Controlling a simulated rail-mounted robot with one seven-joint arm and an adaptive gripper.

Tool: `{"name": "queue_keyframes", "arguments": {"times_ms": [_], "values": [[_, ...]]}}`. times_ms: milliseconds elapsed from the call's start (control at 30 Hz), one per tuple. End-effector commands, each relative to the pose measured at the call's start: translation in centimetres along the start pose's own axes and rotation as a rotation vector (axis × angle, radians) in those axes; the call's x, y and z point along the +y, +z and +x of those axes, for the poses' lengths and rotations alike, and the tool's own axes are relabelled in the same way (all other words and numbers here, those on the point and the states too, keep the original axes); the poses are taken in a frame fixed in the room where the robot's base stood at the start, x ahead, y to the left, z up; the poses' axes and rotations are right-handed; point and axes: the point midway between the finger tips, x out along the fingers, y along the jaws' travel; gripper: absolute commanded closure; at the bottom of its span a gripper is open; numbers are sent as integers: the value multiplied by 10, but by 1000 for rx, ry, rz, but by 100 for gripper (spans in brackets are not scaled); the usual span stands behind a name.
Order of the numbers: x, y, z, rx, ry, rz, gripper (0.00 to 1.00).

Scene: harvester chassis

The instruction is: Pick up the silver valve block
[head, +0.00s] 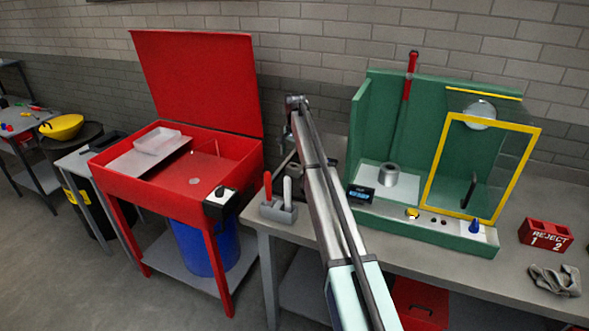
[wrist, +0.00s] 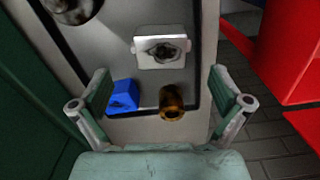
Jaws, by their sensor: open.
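The silver valve block (wrist: 160,47) is a pale metal block with a dark opening in its front face. It lies on a light grey surface (wrist: 133,129) with a dark border in the wrist view. My gripper (wrist: 160,82) is open with nothing between its fingers. The valve block is beyond the fingertips, roughly centred between them and apart from both. In the head view my arm crosses in front of that spot, and I cannot make out the valve block or the gripper clearly.
A blue block (wrist: 123,97) and a brass cylinder (wrist: 172,102) lie nearer my gripper than the valve block, close to the fingers. A round metal part (wrist: 72,8) is at the upper left. A red cabinet (head: 180,165) stands left of my arm, a green booth (head: 440,150) right.

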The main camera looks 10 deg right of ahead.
Motion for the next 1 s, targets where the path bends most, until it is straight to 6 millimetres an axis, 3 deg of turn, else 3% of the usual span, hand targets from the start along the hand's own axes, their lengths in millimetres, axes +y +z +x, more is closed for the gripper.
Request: {"name": "queue_keyframes", "arguments": {"times_ms": [267,600,833,867,1000], "values": [[0,1,12,0,0,0,0],[-1,2,52,0,0,-1,0],[-1,2,56,1,-1,-1,0],[-1,2,56,1,-1,-1,7],[-1,2,55,1,-1,-1,57]]}}
